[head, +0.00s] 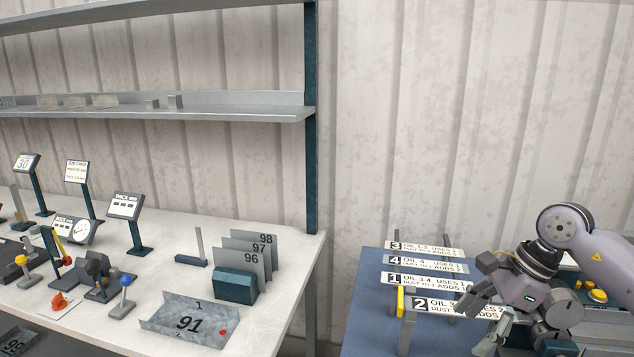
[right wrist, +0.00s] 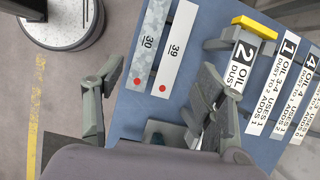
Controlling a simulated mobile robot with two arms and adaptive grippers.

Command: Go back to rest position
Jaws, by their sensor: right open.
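My right gripper (head: 486,302) is at the right of the head view, above the blue table (head: 375,320). Its fingers are spread with nothing between them. In the right wrist view the open fingers (right wrist: 161,78) hang over the table's edge, near two flat strips marked 30 (right wrist: 149,45) and 39 (right wrist: 175,50). In the head view the gripper partly covers the label cards, among them card 2 (head: 432,305) and card 1 (head: 415,279). My left gripper is not in view.
Grey shelves (head: 200,110) stand behind. A yellow-ended bracket (right wrist: 255,27) stands beside the cards. The wall above the blue table is clear.

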